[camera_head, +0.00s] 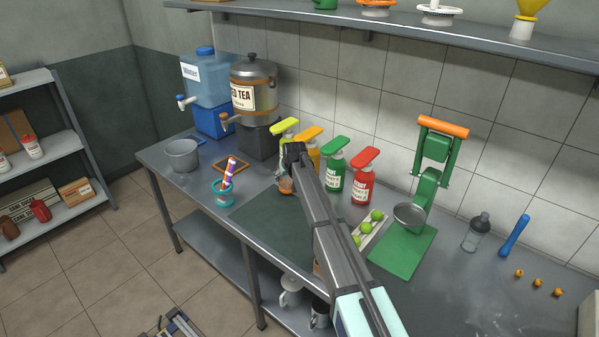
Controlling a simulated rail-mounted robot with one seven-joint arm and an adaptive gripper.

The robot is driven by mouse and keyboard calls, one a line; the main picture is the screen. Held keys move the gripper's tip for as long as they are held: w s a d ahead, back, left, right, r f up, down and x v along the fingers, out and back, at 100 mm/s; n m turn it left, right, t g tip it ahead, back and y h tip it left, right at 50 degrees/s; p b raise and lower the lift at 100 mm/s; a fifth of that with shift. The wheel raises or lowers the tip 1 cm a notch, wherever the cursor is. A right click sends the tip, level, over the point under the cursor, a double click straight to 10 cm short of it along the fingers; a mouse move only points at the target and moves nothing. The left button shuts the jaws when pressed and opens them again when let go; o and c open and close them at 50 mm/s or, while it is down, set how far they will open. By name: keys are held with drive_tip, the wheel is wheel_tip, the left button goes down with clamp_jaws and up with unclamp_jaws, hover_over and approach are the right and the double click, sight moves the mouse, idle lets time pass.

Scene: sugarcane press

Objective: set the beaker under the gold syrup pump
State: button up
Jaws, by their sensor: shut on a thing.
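The gold syrup pump (313,152), with its orange-yellow head, stands in the row of pump bottles at the back of the counter, partly covered by my arm. My gripper (285,184) is in front of and slightly left of it, low near the counter, mostly hidden behind my arm. It is shut on a small glassy thing with an orange-brown tint, which appears to be the beaker (287,188). Only a sliver of the beaker shows, so its tilt and whether it touches the counter cannot be told.
A yellow-green pump (285,127) stands left of the gold one; green (335,171) and red (362,179) pumps stand right. A tea urn (254,87), a teal cup with straws (223,191) and a green press (431,165) with limes nearby flank the area. The dark mat (262,222) has bare room.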

drive_tip(key=w+d, duration=0.2)
drive_tip(key=w, duration=0.1)
drive_tip(key=w+d, duration=0.1)
drive_tip(key=w, duration=0.1)
drive_tip(key=shift+w+d+p, duration=0.2)
drive_tip(key=shift+d+p, duration=0.1)
drive_tip(key=shift+s+f, duration=0.2)
drive_tip(key=shift+f, duration=0.55)
drive_tip(key=shift+f, duration=0.1)
drive_tip(key=o, duration=1.3)
drive_tip(key=shift+a, duration=0.1)
drive_tip(key=shift+c, duration=0.2)
drive_tip(key=b+v, duration=0.2)
drive_tip(key=v, duration=0.5)
drive_tip(key=shift+r+b, duration=0.3)
drive_tip(key=shift+s, duration=0.15)
